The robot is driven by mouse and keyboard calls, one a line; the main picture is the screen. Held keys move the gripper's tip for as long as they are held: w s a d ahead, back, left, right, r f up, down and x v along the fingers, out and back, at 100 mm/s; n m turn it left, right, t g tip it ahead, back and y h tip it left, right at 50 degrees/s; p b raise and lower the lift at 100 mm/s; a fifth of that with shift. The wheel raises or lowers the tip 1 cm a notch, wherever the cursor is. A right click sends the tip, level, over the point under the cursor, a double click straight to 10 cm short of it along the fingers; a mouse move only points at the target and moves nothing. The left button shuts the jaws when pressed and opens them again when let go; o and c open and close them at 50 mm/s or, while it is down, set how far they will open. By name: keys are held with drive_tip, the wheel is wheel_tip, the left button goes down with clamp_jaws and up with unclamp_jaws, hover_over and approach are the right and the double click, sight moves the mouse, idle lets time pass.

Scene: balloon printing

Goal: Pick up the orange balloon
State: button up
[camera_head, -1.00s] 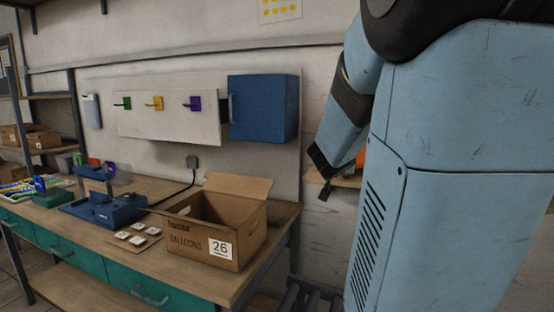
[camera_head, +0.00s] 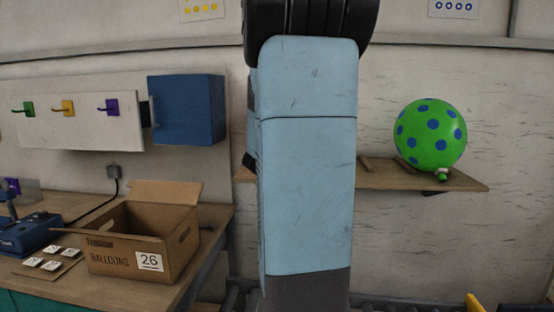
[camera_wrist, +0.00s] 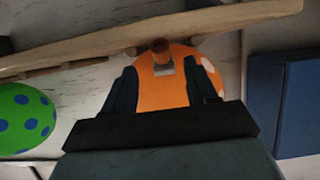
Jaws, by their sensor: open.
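The orange balloon (camera_wrist: 160,95) shows in the wrist view, with pale spots at its right side and its knot and a small grey clip near the wooden shelf edge. My gripper (camera_wrist: 161,66) is open, with one dark finger on each side of the balloon's neck end. I cannot tell whether the fingers touch it. In the head view my arm hides the orange balloon and nearly all of my gripper.
A green balloon with blue dots (camera_head: 430,135) rests on the wall shelf (camera_head: 455,181). The blue cabinet (camera_head: 188,110) hangs to the left. An open cardboard box (camera_head: 125,257) stands on the workbench (camera_head: 213,222).

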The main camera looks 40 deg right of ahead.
drive_tip(key=shift+x, duration=2.6)
drive_tip(key=shift+w+a, duration=0.15)
drive_tip(key=shift+c, duration=0.3)
drive_tip(key=c, duration=0.8)
